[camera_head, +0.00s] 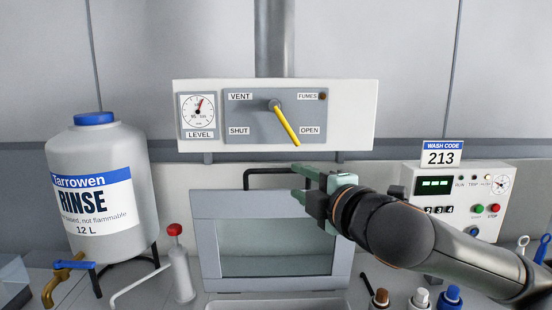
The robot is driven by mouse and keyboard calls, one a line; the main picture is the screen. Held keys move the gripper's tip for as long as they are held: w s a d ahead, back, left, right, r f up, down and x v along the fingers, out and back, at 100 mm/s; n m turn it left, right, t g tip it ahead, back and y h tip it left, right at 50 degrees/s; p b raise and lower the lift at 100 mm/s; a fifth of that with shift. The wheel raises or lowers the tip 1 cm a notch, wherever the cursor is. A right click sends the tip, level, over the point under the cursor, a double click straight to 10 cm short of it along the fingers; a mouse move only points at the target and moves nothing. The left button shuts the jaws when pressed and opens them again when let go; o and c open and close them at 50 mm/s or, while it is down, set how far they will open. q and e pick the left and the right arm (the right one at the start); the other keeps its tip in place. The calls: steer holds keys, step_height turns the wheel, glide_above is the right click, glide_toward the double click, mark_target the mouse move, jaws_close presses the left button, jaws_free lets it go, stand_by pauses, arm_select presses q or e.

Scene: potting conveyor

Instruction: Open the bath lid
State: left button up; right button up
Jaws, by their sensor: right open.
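The bath lid (205,240) is a grey frame with a glassy middle panel, at the centre of the head view. It appears to stand raised, its face towards me. A black bar handle (248,178) runs along its top edge. My right gripper (297,182), with green fingers, is open at the right end of this handle. The fingers cover that end, so I cannot tell whether they touch it. A pale rim (275,302) shows below the lid at the bottom edge; the bath's inside is out of view. My left gripper is not in view.
Above is a vent panel (238,117) with its yellow lever (286,125) towards OPEN. A rinse tank (95,165) and red-topped bottle (181,270) stand left. A control box (455,180) stands right, behind my arm. Several small bottles (420,298) stand at lower right.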

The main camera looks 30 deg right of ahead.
mark_target(278, 172)
steer(key=w+p, duration=0.1)
steer(key=w, duration=0.2)
steer(key=w+d+p, duration=0.1)
steer(key=w, duration=0.3)
steer(key=w+f+p, duration=0.1)
steer(key=w, duration=0.2)
steer(key=shift+w+d, duration=0.15)
steer(key=shift+d, duration=0.1)
steer(key=shift+f, duration=0.1)
jaws_close()
stand_by(1.0)
